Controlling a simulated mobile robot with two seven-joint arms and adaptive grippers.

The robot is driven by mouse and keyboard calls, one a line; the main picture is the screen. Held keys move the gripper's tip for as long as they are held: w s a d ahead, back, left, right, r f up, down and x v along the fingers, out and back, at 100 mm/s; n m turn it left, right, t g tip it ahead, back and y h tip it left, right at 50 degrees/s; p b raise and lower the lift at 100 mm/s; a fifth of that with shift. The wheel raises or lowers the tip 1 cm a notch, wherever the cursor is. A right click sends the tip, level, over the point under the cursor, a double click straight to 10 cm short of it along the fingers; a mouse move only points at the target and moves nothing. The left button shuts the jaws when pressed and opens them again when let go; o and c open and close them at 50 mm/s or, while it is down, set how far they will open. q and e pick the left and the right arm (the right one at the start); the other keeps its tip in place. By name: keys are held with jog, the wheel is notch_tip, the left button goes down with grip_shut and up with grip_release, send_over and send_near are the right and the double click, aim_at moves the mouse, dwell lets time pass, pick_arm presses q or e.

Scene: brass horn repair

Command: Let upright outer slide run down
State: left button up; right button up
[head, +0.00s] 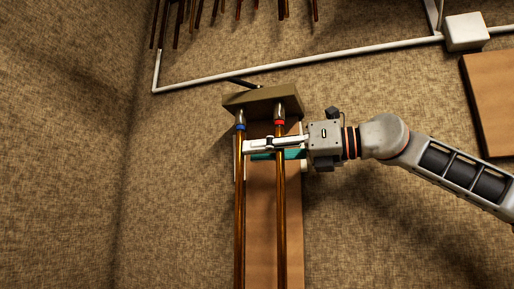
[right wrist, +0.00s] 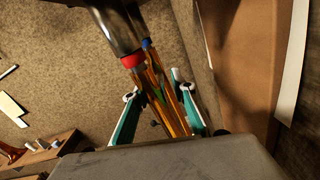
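The outer slide (head: 239,200) is a pair of long brass tubes standing upright, one under a blue band and one under a red band. Their tops meet an olive block (head: 262,97) on the wall; their lower ends are out of the picture. My right gripper (head: 252,150) reaches in from the right, level, just below the bands. In the right wrist view its teal and white fingers (right wrist: 155,88) stand apart with the tubes between them. A gap shows beside the left finger; contact at the right finger is unclear. My left gripper is not in view.
A brown board (head: 272,225) stands behind the tubes. A white pipe (head: 300,62) runs along the wall above, to a white box (head: 465,31). Several dark rods hang at the top. A second board (head: 490,105) is at right.

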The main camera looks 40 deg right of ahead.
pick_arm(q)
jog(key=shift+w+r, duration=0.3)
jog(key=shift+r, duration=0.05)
pick_arm(e)
jog(key=shift+w+a, duration=0.15)
jog(key=shift+w, duration=0.05)
